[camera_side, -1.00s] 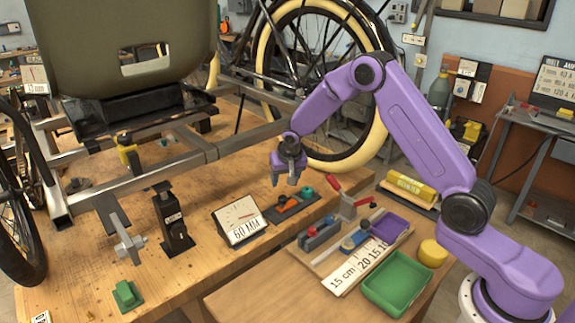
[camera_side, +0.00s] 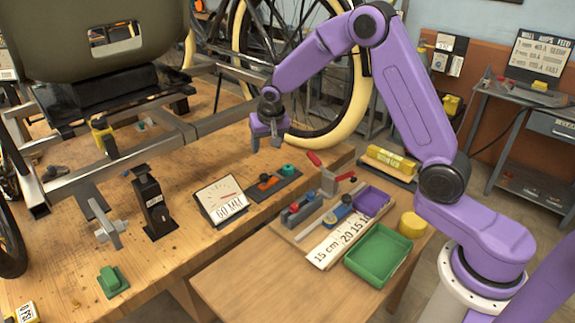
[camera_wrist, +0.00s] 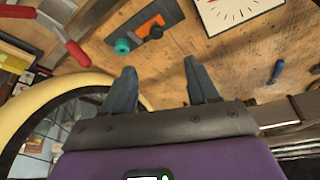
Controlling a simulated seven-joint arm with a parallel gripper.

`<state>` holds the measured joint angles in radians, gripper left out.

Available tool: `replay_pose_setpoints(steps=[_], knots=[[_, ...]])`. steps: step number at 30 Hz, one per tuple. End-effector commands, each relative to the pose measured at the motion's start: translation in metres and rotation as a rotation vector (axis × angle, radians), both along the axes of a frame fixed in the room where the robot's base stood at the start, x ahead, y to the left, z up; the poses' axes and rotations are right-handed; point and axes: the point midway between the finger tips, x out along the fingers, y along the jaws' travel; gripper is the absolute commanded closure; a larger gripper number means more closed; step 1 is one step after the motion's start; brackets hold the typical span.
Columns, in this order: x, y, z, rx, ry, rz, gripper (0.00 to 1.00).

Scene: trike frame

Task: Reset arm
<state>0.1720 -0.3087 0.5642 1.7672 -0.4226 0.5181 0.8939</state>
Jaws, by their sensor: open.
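My gripper (camera_side: 266,142) hangs above the wooden workbench (camera_side: 190,215), beside the trike frame's metal tube and in front of the yellow-rimmed wheel. In the wrist view my gripper (camera_wrist: 163,85) has its two dark fingers apart, with nothing between them. The trike frame (camera_side: 160,150) stands at the left of the bench with a dark olive seat (camera_side: 60,50). The wheel (camera_wrist: 50,105) shows at the lower left of the wrist view.
A dial sign marked 60 MM (camera_side: 221,203) and a plate with orange and teal knobs (camera_side: 271,183) lie on the bench. A green tray (camera_side: 378,255), a purple tray (camera_side: 372,198) and a ruler board (camera_side: 335,243) are on the smaller front table. A black clamp post (camera_side: 152,203) stands left.

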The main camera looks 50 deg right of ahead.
Motion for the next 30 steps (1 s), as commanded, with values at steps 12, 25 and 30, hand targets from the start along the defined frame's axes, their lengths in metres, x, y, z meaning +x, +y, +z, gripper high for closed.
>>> replay_pose_setpoints(steps=[12, 25, 30], knots=[[-0.104, 0.073, 0.041, -0.04, 0.109, 0.415, 0.41], [-0.257, 0.097, 0.066, -0.083, 0.234, 0.915, 0.41], [-0.319, 0.089, 0.071, -0.097, 0.283, 1.121, 0.41]])
